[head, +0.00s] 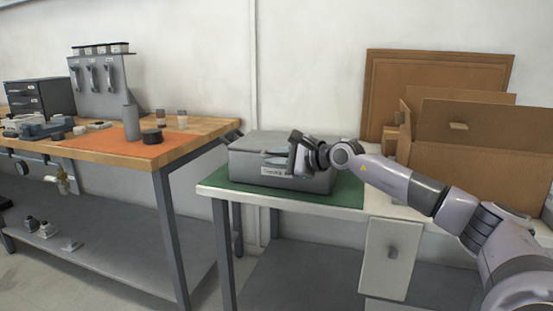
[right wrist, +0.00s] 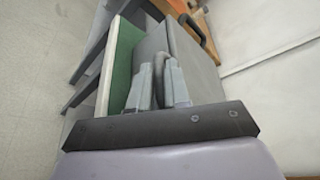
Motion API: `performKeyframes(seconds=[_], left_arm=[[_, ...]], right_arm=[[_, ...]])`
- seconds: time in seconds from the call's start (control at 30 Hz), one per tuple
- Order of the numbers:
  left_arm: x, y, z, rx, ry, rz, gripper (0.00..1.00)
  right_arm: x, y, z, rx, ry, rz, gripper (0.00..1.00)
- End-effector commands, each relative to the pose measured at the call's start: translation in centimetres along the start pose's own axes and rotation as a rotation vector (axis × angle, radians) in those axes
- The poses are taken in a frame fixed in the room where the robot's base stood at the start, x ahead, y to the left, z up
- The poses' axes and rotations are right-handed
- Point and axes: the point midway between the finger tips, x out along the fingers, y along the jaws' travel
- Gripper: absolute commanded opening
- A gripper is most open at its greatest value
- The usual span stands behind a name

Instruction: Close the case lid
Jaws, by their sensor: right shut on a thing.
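The grey case (head: 250,170) sits on a green mat (head: 215,182) on the white table, a pale label on its front. Its lid (head: 260,140) lies flat on top and looks down; I cannot tell whether it is fully closed. My right gripper (head: 276,158) is at the upper front of the case. In the right wrist view its fingers (right wrist: 160,80) are shut on a grey curved handle (right wrist: 158,66) on the case, beside the case's grey face (right wrist: 195,65). The gripper hides part of the case front. My left gripper is not in view.
Cardboard boxes (head: 480,165) stand to the right of the case, behind my right arm. A wooden workbench (head: 205,130) with an orange mat (head: 110,148), a grey bottle (head: 131,122) and small parts is on the left. A narrow gap separates bench and table.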

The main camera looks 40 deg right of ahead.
Motion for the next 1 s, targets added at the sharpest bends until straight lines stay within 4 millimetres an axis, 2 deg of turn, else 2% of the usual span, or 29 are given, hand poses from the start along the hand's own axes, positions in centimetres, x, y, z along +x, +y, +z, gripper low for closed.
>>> performKeyframes(seconds=[0.2, 0.23, 0.27, 0.3, 0.67, 1.0], left_arm=[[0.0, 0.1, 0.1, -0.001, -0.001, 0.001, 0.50], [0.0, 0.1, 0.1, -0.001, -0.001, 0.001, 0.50], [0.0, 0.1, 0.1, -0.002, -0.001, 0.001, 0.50], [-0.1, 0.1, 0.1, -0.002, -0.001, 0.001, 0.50], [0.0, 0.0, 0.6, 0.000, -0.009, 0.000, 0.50], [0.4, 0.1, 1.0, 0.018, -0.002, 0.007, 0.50]], right_arm=[[0.1, 0.5, -0.2, 0.002, 0.005, 0.013, 0.00], [0.1, 0.5, -0.2, 0.002, 0.005, 0.013, 0.23], [0.1, 0.6, -0.3, 0.002, 0.006, 0.014, 0.33], [0.1, 0.6, -0.3, 0.002, 0.006, 0.013, 0.38], [-0.1, 0.3, -0.2, 0.001, 0.005, 0.008, 0.38], [-2.9, 0.5, -0.5, -0.003, 0.008, 0.010, 0.38]])
